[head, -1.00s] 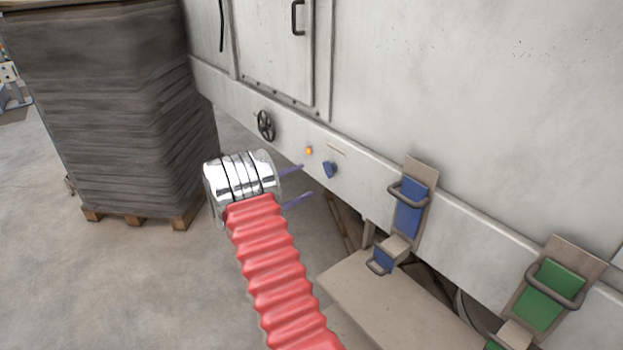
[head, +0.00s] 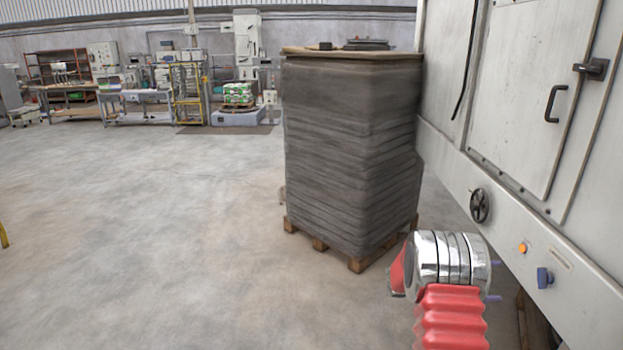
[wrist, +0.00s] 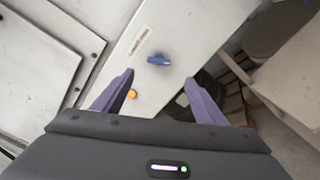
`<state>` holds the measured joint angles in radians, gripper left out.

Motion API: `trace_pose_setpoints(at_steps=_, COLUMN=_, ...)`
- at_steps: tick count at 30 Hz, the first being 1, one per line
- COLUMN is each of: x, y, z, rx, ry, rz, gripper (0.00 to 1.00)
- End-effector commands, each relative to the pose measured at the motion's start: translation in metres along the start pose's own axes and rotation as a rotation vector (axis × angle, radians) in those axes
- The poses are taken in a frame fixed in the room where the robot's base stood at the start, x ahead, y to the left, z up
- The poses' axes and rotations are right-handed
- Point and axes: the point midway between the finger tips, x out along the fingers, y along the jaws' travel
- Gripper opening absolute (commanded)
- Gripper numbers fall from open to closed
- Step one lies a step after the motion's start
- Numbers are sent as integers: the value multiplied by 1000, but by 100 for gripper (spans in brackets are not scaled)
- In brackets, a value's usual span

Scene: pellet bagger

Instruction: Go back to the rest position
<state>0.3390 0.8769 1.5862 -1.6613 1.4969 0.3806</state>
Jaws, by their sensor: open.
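My gripper (wrist: 160,92) is open and empty, with its two purple fingers spread apart in the wrist view. In the head view its fingertips (head: 495,281) show only as small purple bits beyond my silver wrist and red sleeve. The fingers point towards the lower panel of the pale machine. A blue knob (wrist: 159,60) lies beyond the gap between the fingers, and it also shows in the head view (head: 544,278). An orange button (wrist: 132,94) appears close beside the left finger in the wrist view; whether they touch cannot be told.
The pale machine (head: 540,130) fills the right side, with a black handwheel (head: 480,205) on its lower band. A tall wrapped grey stack (head: 345,150) stands on a wooden pallet (head: 358,263). The concrete floor (head: 150,240) to the left is clear. Workbenches stand far back.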

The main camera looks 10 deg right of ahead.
Motion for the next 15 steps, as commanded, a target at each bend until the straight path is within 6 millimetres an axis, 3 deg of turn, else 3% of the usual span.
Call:
trace_pose_setpoints(at_steps=4, x=0, y=-15, z=-5, rx=-39, ry=21, rz=-53, gripper=66)
trace_pose_setpoints(at_steps=8, x=-4, y=-54, z=-2, rx=-94, ry=31, rz=-158, gripper=66)
trace_pose_setpoints(at_steps=12, x=-14, y=-91, z=13, rx=-135, ry=40, rz=-293, gripper=66)
trace_pose_setpoints(at_steps=15, x=-26, y=-108, z=28, rx=-143, ry=50, rz=-390, gripper=66)
